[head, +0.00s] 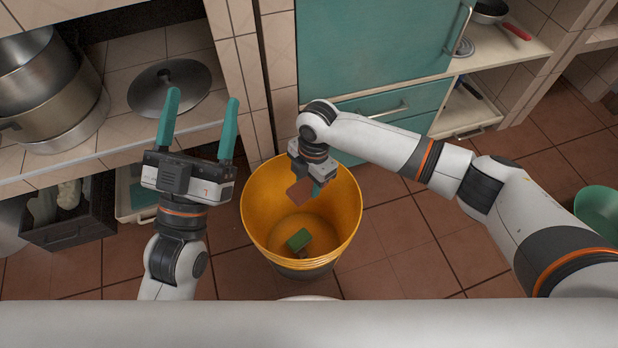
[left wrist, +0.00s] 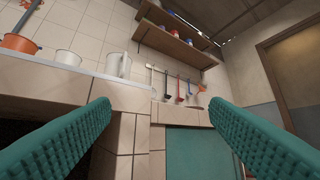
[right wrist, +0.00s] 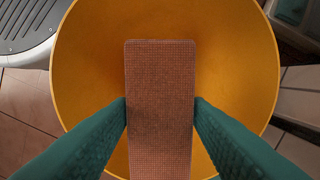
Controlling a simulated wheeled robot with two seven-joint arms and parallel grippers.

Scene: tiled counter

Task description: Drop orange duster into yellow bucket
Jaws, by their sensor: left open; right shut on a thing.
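The orange duster (head: 299,194) is a flat, brownish-orange block. My right gripper (head: 317,188) is shut on it and holds it over the mouth of the yellow bucket (head: 345,213). In the right wrist view the duster (right wrist: 160,95) stands between the two teal fingers (right wrist: 160,118), with the yellow bucket (right wrist: 90,60) around and below it. The bucket stands on the floor. My left gripper (head: 200,112) is open and empty, up and to the left of the bucket, and its fingers also show in the left wrist view (left wrist: 160,115).
A green block (head: 299,239) lies inside the bucket. A tiled counter with metal pots (head: 55,100) and a lid (head: 168,88) is at the left. A dark crate (head: 70,215) sits below it. A teal cabinet (head: 365,45) stands behind, and a green bowl (head: 600,212) is at the far right.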

